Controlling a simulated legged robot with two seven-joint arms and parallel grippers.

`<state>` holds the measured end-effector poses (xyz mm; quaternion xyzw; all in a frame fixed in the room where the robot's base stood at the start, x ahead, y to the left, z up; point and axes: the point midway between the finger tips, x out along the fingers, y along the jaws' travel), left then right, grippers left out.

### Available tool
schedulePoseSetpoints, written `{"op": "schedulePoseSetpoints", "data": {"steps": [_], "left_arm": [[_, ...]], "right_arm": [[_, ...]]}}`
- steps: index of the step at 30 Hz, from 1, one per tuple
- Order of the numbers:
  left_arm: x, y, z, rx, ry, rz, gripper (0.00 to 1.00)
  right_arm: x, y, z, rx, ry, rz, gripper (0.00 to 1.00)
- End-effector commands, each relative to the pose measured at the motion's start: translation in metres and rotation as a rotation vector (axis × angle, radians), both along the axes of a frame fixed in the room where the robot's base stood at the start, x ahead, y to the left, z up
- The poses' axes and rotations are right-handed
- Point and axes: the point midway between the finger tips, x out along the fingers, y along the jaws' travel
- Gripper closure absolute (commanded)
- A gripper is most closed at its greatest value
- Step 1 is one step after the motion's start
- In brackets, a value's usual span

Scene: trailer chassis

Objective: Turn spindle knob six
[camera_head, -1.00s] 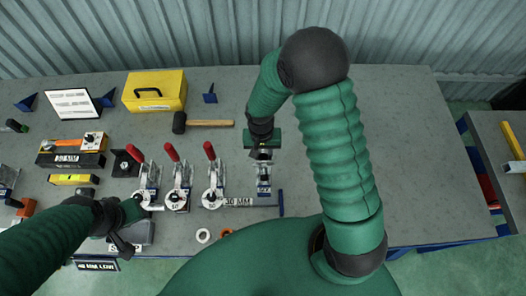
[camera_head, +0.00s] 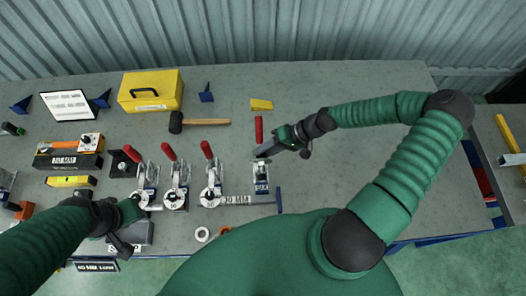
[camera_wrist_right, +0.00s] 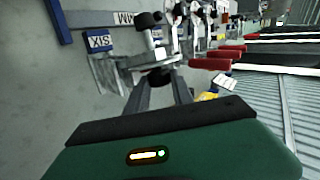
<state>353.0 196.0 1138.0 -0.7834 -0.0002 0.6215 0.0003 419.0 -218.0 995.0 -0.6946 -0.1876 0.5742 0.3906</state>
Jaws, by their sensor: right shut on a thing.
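The clamp labelled SIX (camera_head: 261,176) stands at the right end of the row, with its red handle (camera_head: 259,128) pointing away. In the right wrist view its blue SIX plate (camera_wrist_right: 98,41) and a black-tipped spindle (camera_wrist_right: 148,21) show. My right gripper (camera_head: 263,153) reaches in from the right. In the wrist view its fingers (camera_wrist_right: 160,88) are shut on a dark part of this clamp; I cannot tell clearly whether it is the spindle knob. My left gripper (camera_head: 130,208) is at the leftmost clamp, above a grey block; its jaws are too small to read.
More red-handled clamps (camera_head: 213,182) stand to the left. A blue-ended bar marked 30 MM (camera_head: 237,200) lies in front of them. A mallet (camera_head: 200,122), yellow toolbox (camera_head: 151,89) and yellow block (camera_head: 261,104) lie behind. The table's right side is clear.

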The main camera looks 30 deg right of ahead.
Motion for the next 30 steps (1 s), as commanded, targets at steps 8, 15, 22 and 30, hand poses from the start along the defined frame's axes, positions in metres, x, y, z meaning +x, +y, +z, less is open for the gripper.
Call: {"op": "schedulePoseSetpoints", "data": {"steps": [8,15,22,30], "left_arm": [[0.000,0.000,-0.042,0.000,0.000,0.000,0.64],[0.000,0.000,-0.069,0.000,0.000,0.000,0.64],[0.000,0.000,-0.084,0.000,0.000,0.000,0.64],[0.000,0.000,-0.088,0.000,0.000,0.000,0.64]], "right_arm": [[0.000,-0.004,-0.013,0.223,-0.106,0.037,1.00],[-0.001,-0.005,-0.015,0.372,-0.178,0.070,1.00],[-0.002,-0.005,-0.015,0.457,-0.217,0.088,1.00],[-0.002,-0.005,-0.014,0.491,-0.233,0.096,1.00]]}}
